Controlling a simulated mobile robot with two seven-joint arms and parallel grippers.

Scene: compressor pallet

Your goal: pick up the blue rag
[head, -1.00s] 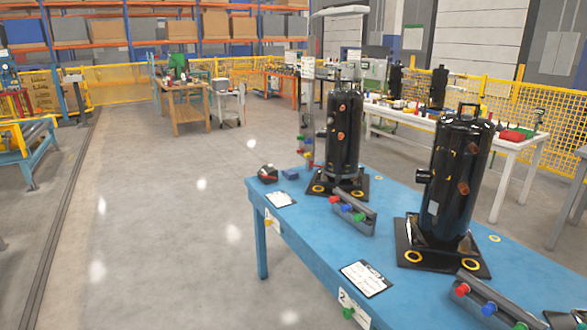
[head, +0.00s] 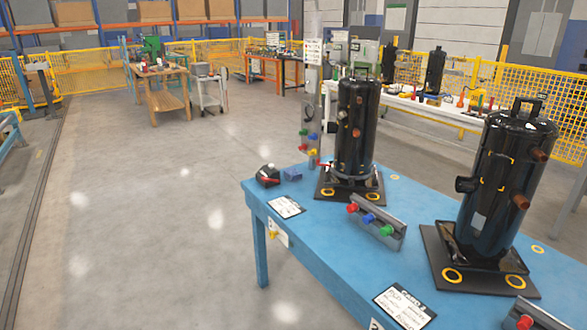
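A small blue item that looks like a folded rag (head: 292,174) lies on the blue table (head: 320,226) near its far left corner. It sits just right of a dark and red object and left of the nearer-left black compressor (head: 355,130). It is small in the view, so its cloth texture cannot be made out. Neither of my grippers is in view.
A second black compressor (head: 500,190) stands on the right. A grey block with coloured caps (head: 377,220) and white cards (head: 286,207) lie on the table. A dark and red object (head: 268,175) is beside the rag. Floor left of the table is clear.

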